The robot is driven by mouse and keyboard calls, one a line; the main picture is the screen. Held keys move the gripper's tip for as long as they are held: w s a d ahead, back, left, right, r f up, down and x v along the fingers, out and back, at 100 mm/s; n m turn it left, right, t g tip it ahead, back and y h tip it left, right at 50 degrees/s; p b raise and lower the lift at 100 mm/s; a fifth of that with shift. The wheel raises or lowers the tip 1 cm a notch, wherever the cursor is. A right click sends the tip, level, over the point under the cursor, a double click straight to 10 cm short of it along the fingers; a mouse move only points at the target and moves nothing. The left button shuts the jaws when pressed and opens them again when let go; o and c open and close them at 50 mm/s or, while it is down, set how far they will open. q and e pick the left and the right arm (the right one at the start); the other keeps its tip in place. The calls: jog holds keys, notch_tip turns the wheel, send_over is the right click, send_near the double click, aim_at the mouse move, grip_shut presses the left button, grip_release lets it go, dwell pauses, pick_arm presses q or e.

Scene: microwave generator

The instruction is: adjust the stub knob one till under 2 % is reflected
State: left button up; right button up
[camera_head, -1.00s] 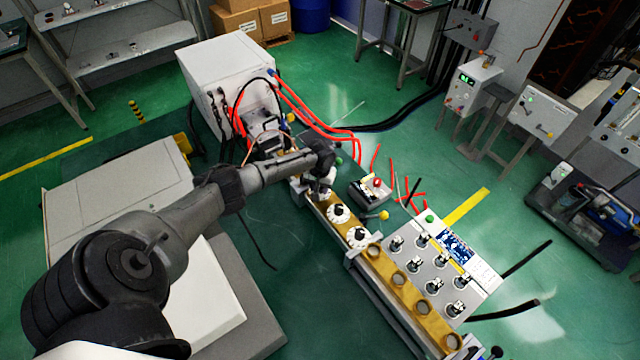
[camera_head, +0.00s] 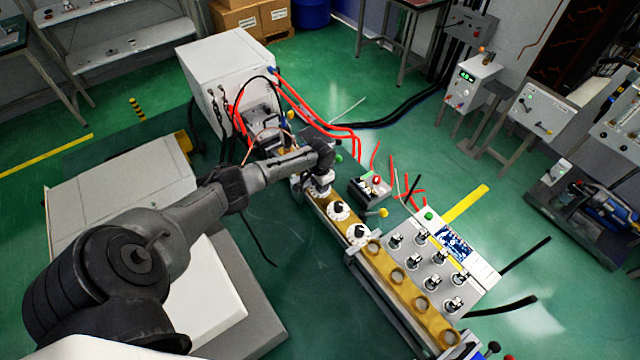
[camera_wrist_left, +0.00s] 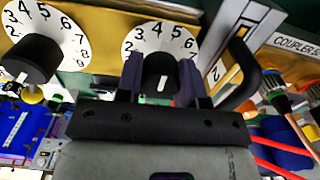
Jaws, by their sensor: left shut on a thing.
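Stub knob one (camera_wrist_left: 161,72) is a black knob with a white mark, in front of a white numbered dial (camera_wrist_left: 140,36). My left gripper (camera_wrist_left: 163,78) has its two fingers on either side of the knob and is shut on it. In the head view my left gripper (camera_head: 321,181) is at the far end of the brass waveguide (camera_head: 322,201), and the knob is mostly hidden there. I cannot tell the dial setting. A meter box (camera_head: 470,84) at the upper right has a lit green display (camera_head: 466,76), too small to read. My right gripper is not in view.
Two more dialled knobs sit along the waveguide, one nearer (camera_head: 357,234) and one next to the held knob (camera_head: 338,210). A bent black handle (camera_wrist_left: 262,80) is close right of the gripper. Red cables (camera_head: 318,117) run from the white cabinet (camera_head: 228,75).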

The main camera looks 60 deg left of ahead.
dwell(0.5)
pick_arm(q)
jog(key=o, duration=0.9)
jog(key=shift+r, duration=0.55)
notch_tip(320, 180, up, 13)
jog(key=shift+f+p, duration=0.1)
jog(key=shift+p, duration=0.35)
